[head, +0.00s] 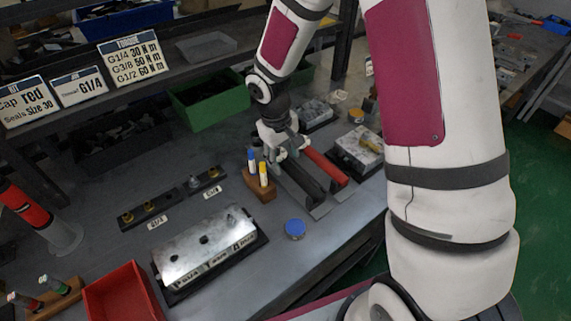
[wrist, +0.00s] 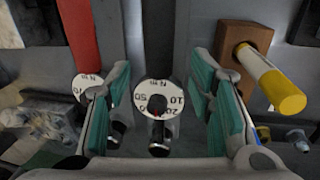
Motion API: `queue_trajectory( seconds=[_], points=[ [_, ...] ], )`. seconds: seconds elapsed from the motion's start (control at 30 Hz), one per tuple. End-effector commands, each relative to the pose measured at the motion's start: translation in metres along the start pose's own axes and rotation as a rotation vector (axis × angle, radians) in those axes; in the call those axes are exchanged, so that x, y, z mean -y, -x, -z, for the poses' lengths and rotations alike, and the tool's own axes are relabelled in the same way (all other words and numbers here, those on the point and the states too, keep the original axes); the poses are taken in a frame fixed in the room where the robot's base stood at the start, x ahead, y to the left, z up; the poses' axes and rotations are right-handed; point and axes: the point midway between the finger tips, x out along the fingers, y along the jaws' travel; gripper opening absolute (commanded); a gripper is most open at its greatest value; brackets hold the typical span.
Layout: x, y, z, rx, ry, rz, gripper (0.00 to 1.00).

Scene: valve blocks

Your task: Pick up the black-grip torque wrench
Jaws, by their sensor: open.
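The black-grip torque wrench (head: 301,180) lies in a grey holder on the bench, beside the red-grip torque wrench (head: 328,168). In the wrist view the black-grip wrench (wrist: 151,45) runs up the middle, with its round white dial (wrist: 158,97) facing me. The red-grip wrench (wrist: 78,38) is to its left with a similar dial, outside the left finger. My gripper (head: 284,148) is over the far end of the wrenches. In the wrist view my open gripper (wrist: 161,80) has its teal pads on either side of the black-grip wrench, with visible gaps.
A wooden block (head: 259,184) with blue and yellow markers stands close left of the wrenches; it is close by the right finger in the wrist view (wrist: 248,38).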

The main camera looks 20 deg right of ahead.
Motion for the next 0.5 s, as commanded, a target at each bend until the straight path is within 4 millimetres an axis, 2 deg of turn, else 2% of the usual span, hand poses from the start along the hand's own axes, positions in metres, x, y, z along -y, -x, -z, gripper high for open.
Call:
queue_trajectory(
  seconds=[0.1, 0.23, 0.5],
  points=[
    [-0.001, -0.019, -0.004, 0.006, 0.0, 0.001, 0.48],
    [-0.001, -0.036, -0.004, 0.004, 0.0, 0.001, 0.48],
    [-0.002, -0.043, -0.003, 0.0, -0.001, 0.0, 0.48]
  ],
)
